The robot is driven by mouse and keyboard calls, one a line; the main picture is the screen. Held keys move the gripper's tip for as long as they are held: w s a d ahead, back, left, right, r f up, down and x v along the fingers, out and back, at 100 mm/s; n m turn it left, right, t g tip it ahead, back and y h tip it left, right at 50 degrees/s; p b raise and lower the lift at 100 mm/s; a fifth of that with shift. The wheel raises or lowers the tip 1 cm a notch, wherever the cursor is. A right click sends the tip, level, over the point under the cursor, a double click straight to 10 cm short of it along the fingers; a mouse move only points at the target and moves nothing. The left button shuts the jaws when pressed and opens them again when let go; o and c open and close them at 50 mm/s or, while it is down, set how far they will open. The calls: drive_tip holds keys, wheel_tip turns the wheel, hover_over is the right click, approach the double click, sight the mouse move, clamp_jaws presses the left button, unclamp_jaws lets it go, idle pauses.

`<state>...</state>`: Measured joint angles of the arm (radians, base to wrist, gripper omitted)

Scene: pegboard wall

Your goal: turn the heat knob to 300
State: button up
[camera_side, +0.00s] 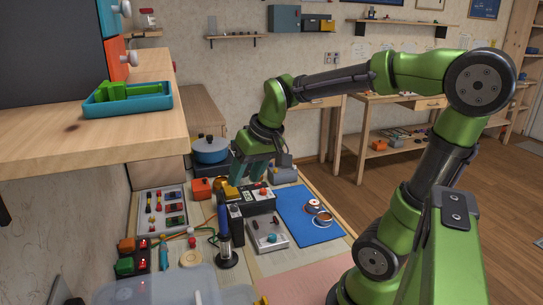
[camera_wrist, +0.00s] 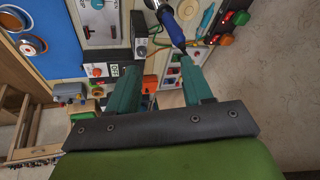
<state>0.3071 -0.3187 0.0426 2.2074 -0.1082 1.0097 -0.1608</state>
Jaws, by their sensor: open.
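My gripper (camera_side: 252,176) is open, with its teal fingers pointing down above the bench among the small instruments. In the wrist view its fingertips (camera_wrist: 158,66) are apart with nothing held between them. A white-fronted dark unit (camera_side: 258,199) stands just below my gripper; its orange-red knob (camera_wrist: 97,71) and small display (camera_wrist: 114,70) show left of the fingers in the wrist view. A narrow black box (camera_side: 236,224) with a knob (camera_wrist: 141,52) stands beside it. I cannot tell which knob is the heat knob, nor read any setting.
A blue-handled iron (camera_side: 223,222) stands upright near the black box. A blue pot (camera_side: 210,152) is behind. A wooden shelf (camera_side: 150,105) overhangs the left.

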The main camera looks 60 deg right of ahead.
drive_tip(key=w+d+n+g, duration=0.2)
drive_tip(key=w+d, duration=0.2)
drive_tip(key=d, duration=0.3)
drive_tip(key=n+g, duration=0.3)
drive_tip(key=n, duration=0.6)
hover_over(263, 190)
drive_tip(key=f, duration=0.1)
wheel_tip(263, 190, down, 17)
drive_tip(key=shift+d+r, duration=0.1)
drive_tip(key=shift+r, duration=0.1)
clamp_jaws()
